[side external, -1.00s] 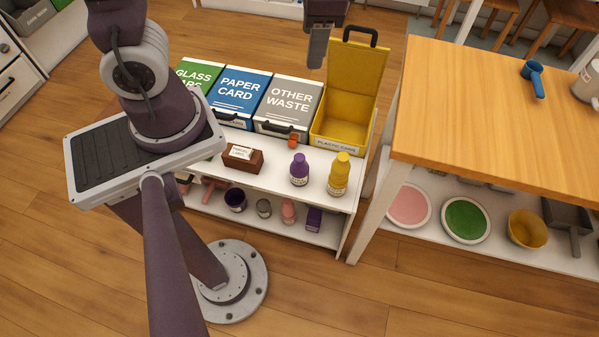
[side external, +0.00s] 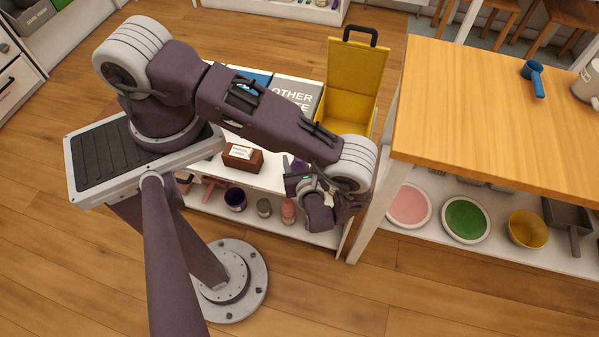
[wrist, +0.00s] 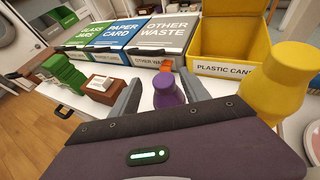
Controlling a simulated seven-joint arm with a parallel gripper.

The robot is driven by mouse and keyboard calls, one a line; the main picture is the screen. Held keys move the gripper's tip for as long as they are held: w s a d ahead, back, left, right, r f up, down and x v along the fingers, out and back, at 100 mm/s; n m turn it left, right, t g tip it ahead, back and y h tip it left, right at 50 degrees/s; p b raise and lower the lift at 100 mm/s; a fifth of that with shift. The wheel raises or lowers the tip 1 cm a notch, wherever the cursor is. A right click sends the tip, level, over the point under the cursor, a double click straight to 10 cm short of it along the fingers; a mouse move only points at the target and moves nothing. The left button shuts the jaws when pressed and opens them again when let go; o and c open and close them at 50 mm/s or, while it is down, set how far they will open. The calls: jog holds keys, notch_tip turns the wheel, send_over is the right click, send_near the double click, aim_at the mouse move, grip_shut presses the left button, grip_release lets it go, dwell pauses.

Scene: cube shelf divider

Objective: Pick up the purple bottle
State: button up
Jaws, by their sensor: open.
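The purple bottle (wrist: 166,92) stands upright on the white shelf top. In the wrist view it shows between the two grey fingers of my gripper (wrist: 162,80), which are open and apart on either side of it. The front of the gripper body hides the bottle's lower part. I cannot tell whether a finger touches it. In the side external view my gripper (side external: 296,184) is at the right part of the shelf, and my arm hides most of the bottle.
A large yellow bottle (wrist: 277,85) stands close on the right. A brown box (side external: 242,155) sits to the left. Behind are waste bins, including the grey other waste bin (wrist: 162,41) and the open yellow bin (wrist: 229,40). A wooden table (side external: 490,110) is at the right.

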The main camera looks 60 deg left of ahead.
jog(key=x, duration=0.4)
jog(key=shift+w+a+f, duration=0.1)
jog(key=shift+w+a, duration=0.2)
jog(key=shift+w, duration=0.05)
grip_shut()
dwell(1.0)
